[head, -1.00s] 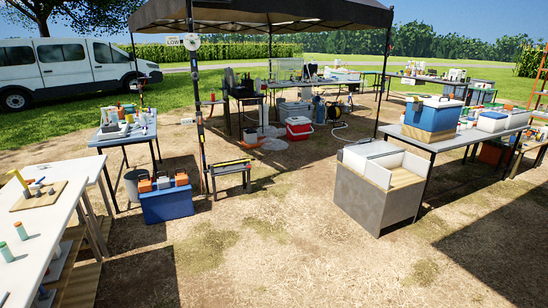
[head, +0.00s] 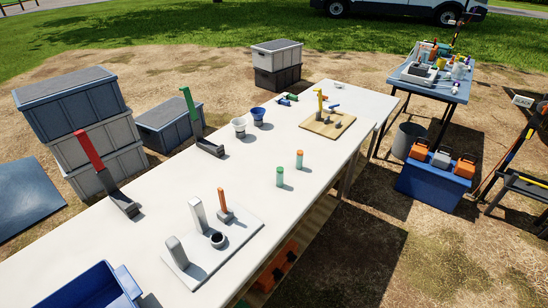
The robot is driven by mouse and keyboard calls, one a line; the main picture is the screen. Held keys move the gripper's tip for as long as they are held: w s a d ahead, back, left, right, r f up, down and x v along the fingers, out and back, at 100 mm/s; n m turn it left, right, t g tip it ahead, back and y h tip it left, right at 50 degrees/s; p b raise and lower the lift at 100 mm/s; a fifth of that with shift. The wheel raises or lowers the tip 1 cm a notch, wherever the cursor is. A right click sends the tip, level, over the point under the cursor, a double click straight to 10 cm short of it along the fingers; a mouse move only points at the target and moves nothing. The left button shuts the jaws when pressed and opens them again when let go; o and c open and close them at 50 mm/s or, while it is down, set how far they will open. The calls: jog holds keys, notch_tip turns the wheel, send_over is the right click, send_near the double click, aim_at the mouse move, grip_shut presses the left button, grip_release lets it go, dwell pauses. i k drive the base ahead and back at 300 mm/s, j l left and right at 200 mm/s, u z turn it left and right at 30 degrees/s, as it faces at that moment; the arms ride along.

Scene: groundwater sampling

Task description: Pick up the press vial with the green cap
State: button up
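Two small upright vials stand on the long white table (head: 333,116), near its right edge. The nearer vial, with a green cap (head: 280,177), has a green-tinted body. Nothing touches or covers either vial. My gripper does not show in the head view.
A light board (head: 243,238) with upright parts lies left of the vials; a wooden board (head: 325,127) lies behind them. A blue bin (head: 95,288) is at front left. Stacked crates (head: 75,105) stand behind the table.

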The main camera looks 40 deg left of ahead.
aim_at(280, 170)
jog(key=i+l, duration=0.1)
jog(key=i, duration=0.6)
jog(key=i+u, duration=0.1)
jog(key=i, duration=0.65)
